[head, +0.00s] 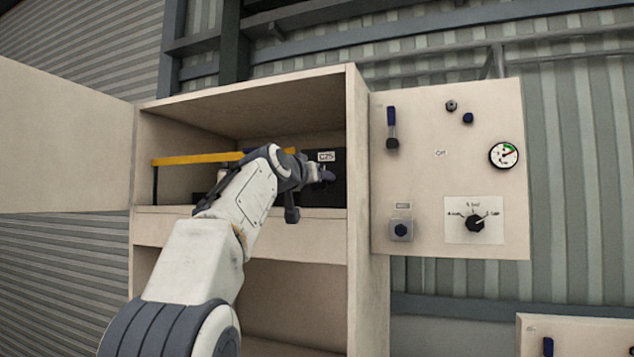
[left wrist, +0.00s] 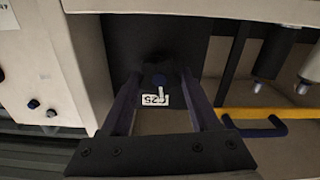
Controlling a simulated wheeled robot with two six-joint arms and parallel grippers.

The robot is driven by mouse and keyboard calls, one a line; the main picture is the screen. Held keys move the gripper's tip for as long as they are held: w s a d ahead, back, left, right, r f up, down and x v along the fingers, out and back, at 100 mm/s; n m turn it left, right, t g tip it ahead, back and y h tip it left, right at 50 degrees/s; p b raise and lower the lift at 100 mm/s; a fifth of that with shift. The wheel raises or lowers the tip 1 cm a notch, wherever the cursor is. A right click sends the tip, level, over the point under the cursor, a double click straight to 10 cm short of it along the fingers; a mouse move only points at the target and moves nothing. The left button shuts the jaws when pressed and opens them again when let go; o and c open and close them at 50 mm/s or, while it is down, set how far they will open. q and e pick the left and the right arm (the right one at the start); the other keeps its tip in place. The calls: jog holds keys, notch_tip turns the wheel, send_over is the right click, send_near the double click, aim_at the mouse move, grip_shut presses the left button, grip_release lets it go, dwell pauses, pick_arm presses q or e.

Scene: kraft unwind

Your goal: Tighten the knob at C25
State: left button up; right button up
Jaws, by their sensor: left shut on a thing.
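The C25 label (head: 326,156) is a white tag on a dark panel inside the open cabinet, at the right end of the upper shelf. The dark blue knob (head: 328,175) sits just below the label in the head view, partly hidden by my gripper. My left gripper (head: 314,173) reaches into the cabinet and is shut on this knob. In the left wrist view the knob (left wrist: 160,79) shows between the two dark fingertips, with the label (left wrist: 155,100) upside down beside it. The knob's far side is hidden. My right gripper is in neither view.
A yellow bar (head: 185,160) runs along the shelf to the left. The cabinet's right side wall (head: 357,180) stands close beside the gripper. A control panel (head: 430,190) with switches, a gauge and a dial is outside to the right. An open door (head: 65,140) is at left.

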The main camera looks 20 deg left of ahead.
pick_arm(q)
jog(key=shift+m, duration=0.7)
jog(key=shift+d, duration=0.1)
jog(key=o, duration=1.4)
jog(key=shift+s+r, duration=0.1)
jog(key=shift+s, duration=0.1)
jog(key=shift+w, duration=0.1)
